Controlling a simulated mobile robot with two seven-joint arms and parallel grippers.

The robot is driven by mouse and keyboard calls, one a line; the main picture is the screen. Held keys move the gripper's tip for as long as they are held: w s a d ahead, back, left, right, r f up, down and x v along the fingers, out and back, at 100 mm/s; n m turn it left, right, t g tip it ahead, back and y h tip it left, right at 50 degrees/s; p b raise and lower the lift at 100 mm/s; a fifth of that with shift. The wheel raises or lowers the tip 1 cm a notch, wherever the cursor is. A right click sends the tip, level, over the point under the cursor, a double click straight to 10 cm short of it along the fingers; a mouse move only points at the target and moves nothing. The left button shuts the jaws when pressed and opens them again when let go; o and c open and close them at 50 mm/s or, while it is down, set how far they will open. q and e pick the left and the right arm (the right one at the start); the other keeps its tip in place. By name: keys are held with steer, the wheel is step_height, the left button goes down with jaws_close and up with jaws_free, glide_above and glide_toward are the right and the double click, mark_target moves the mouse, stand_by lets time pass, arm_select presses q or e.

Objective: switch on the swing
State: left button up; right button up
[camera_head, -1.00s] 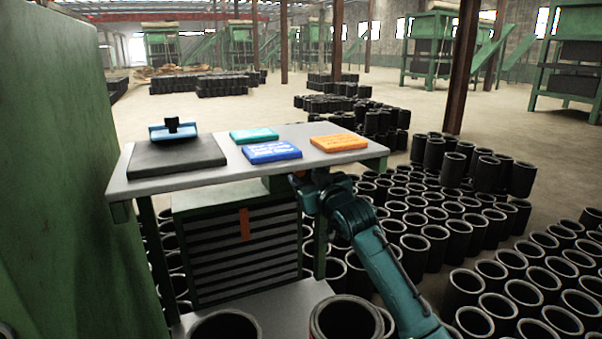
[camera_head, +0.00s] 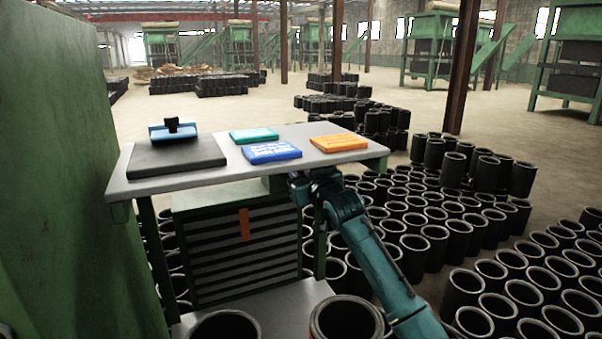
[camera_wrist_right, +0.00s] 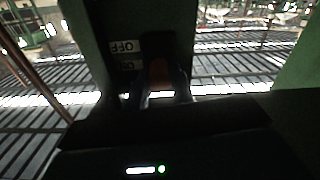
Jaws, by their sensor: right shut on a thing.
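In the right wrist view, a dark switch box carries a white OFF label (camera_wrist_right: 122,47) and, below it in the picture, a white ON label (camera_wrist_right: 127,65). A reddish-brown lever (camera_wrist_right: 158,72) sits beside the labels. My right gripper (camera_wrist_right: 158,90) is shut on the lever; its dark fingers lie either side of it. Shadow hides the lever's exact position. In the head view my right gripper (camera_head: 302,181) is at the table's front edge, below the tabletop, and the switch is hidden. I cannot identify the swing itself. My left gripper is not in view.
The grey-topped table (camera_head: 225,187) holds a black plate (camera_head: 177,158) with a blue handled tool (camera_head: 173,130), and teal, blue and orange (camera_head: 339,143) signs. Black sleeves (camera_head: 412,252) crowd the floor at right. A green panel (camera_head: 60,170) blocks the left.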

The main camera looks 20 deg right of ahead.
steer(key=c, duration=0.4)
steer(key=shift+o, duration=0.2)
steer(key=shift+r+g, duration=0.4)
steer(key=shift+g, duration=0.3)
steer(key=o, duration=1)
steer(key=s+r+b, duration=0.1)
steer(key=s+b, duration=0.1)
steer(key=s, duration=1.1)
steer(key=shift+d+r+b, duration=0.25)
steer(key=shift+r+b, duration=0.05)
steer(key=shift+b, duration=0.05)
